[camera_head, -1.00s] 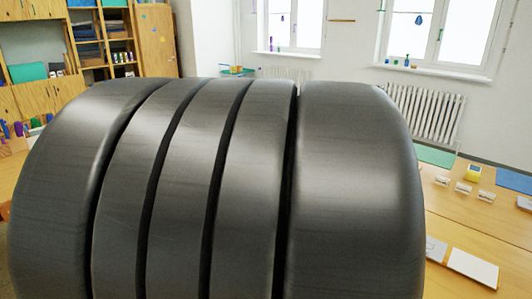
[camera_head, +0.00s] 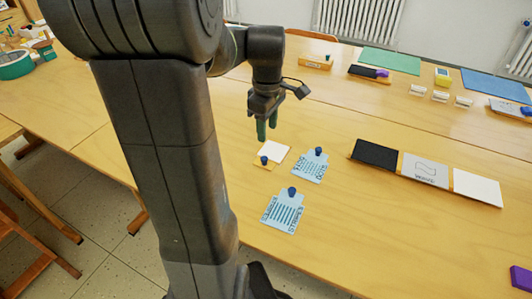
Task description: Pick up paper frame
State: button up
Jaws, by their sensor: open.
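What looks like the paper frame (camera_head: 273,150) is a small white sheet on a wooden base with a dark blue knob. It lies on the wooden table in the middle of the head view. My gripper (camera_head: 267,131) hangs pointing down just above and behind it in the picture, with its two dark green fingers apart and nothing between them. It appears clear of the frame; the exact height is hard to tell. My arm covers the table to the left.
Two light blue stencil plates with knobs, one marked STRIPES (camera_head: 283,214) and one beside the frame (camera_head: 311,168), lie close by. A black, grey and white panel row (camera_head: 425,171) lies to the right. A purple block (camera_head: 520,279) sits at the lower right. The table (camera_head: 370,240) is clear between.

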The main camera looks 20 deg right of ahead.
send_over(264, 158)
jog(key=f, duration=0.5)
jog(key=shift+s+d+b, duration=0.15)
jog(key=shift+d+b, duration=0.25)
jog(key=f, duration=0.1)
jog(key=f+b, duration=0.1)
jog(key=f, duration=0.3)
jog(key=shift+w+a+f, duration=0.2)
jog(key=shift+a, duration=0.15)
grip_shut()
